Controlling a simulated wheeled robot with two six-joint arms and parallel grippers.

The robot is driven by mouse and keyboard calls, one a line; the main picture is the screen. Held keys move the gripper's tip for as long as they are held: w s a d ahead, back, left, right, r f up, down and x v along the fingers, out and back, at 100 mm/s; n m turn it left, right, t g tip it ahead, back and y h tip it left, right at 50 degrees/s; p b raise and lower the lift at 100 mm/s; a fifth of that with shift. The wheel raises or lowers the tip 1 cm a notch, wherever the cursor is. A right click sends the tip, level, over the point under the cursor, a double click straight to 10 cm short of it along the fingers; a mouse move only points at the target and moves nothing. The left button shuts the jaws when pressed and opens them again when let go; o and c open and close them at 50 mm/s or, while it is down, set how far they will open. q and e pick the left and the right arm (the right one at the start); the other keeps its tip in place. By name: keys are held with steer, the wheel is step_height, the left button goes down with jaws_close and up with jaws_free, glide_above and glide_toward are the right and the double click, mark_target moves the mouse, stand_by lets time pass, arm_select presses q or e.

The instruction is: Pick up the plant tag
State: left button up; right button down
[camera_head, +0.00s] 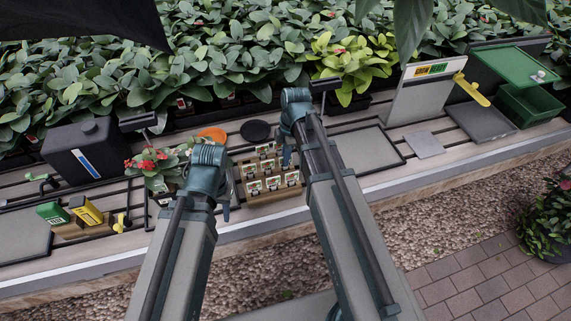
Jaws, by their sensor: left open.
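Several small white plant tags (273,183) with coloured pictures stand upright in rows in a wooden rack (270,196) at the middle of the bench. My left gripper (227,210) points down just left of the rack, apart from the tags. It is small and partly hidden by its own arm, and I see no tag in it. My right gripper (287,158) points down at the rack's upper right, near the back tags. Its fingers are too small to tell whether they are open, and I cannot tell whether they touch a tag.
A red-flowered plant (152,165) stands close left of my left arm. An orange disc (212,134) and a black disc (256,130) lie behind the rack. A grey tray (367,150) lies right of my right arm. Dense foliage lines the back.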

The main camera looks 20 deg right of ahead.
arm_select(q)
steer(key=shift+r, duration=0.1)
stand_by(0.4)
step_height(320, 180, up, 10)
steer(key=p, duration=1)
arm_select(e)
step_height(320, 180, up, 10)
steer(key=shift+r, duration=0.1)
